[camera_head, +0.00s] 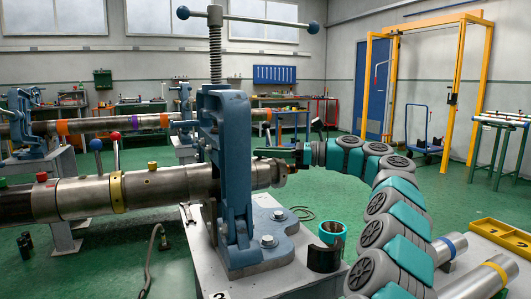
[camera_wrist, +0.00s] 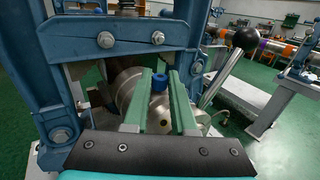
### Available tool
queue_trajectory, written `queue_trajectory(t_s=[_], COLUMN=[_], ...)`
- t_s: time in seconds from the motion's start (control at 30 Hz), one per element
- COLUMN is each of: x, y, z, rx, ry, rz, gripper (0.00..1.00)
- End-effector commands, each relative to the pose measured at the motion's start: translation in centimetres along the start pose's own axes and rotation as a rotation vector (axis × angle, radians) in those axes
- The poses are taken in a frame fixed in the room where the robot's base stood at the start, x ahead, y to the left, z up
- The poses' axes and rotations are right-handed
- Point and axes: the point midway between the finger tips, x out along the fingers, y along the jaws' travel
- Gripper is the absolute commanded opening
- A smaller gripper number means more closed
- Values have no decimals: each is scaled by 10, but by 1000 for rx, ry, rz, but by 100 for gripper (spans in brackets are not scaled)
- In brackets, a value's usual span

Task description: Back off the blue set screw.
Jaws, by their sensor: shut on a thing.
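The blue set screw (camera_wrist: 159,83) shows in the wrist view between the green fingertips of my gripper (camera_wrist: 161,90). My gripper is shut on it, one finger on each side. Behind it is a round steel pipe end or collar (camera_wrist: 127,88) inside the blue vise frame (camera_wrist: 198,25). In the head view my gripper (camera_head: 272,153) reaches in from the right, beside the large blue pipe vise (camera_head: 237,170) and over the pipe's right end (camera_head: 262,172). The set screw cannot be made out there.
A lever with a black knob (camera_wrist: 244,38) stands right of my fingers. A teal-lined half sleeve (camera_head: 325,250) sits on the vise's bench. An orange gantry (camera_head: 363,85) stands behind.

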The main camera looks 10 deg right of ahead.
Motion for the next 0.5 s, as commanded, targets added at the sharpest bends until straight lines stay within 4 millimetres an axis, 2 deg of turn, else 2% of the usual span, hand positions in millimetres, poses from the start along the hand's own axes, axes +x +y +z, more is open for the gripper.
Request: queue_trajectory(t_s=[0.3,0.33,0.5], x=[1,1,1], y=[0,0,0], z=[-1,-1,-1], rx=[2,2,2], ry=[1,1,1], rz=[3,3,2], gripper=[0,28,47])
